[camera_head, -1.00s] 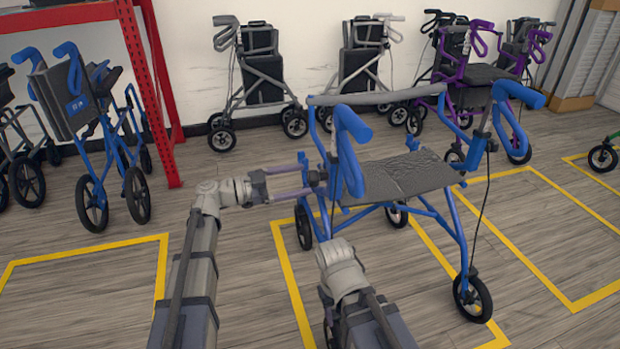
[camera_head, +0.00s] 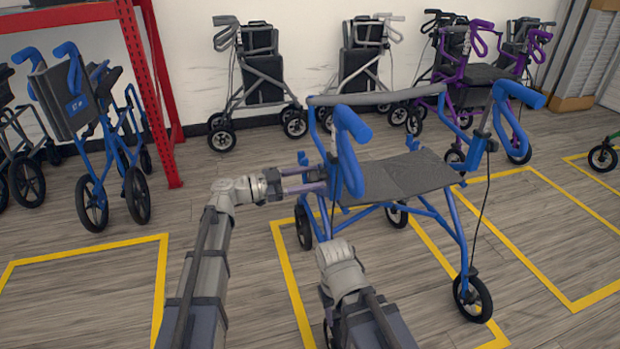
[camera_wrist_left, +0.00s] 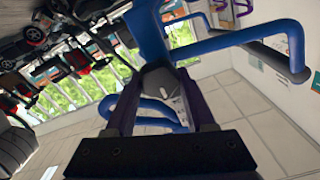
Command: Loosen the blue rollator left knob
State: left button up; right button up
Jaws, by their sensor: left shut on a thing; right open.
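The blue rollator (camera_head: 452,212) stands upright at the middle right of the head view, with a dark seat and blue handles. My left gripper (camera_head: 322,180) reaches in from the left at the rollator's near left upright, just below the left handle. In the left wrist view its two dark fingers (camera_wrist_left: 161,102) are shut on the grey left knob (camera_wrist_left: 159,78) beside the blue frame tube. In the head view the knob is mostly hidden by the fingers and frame. My right wrist shows low in the middle of the head view; its fingers are hidden.
Yellow floor lines (camera_head: 291,284) mark bays around the rollator. Another blue rollator (camera_head: 77,110) stands at left by a red rack post (camera_head: 150,95). Grey and purple rollators (camera_head: 470,75) line the back wall. The floor at front left is clear.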

pick_arm(q)
grip_shut()
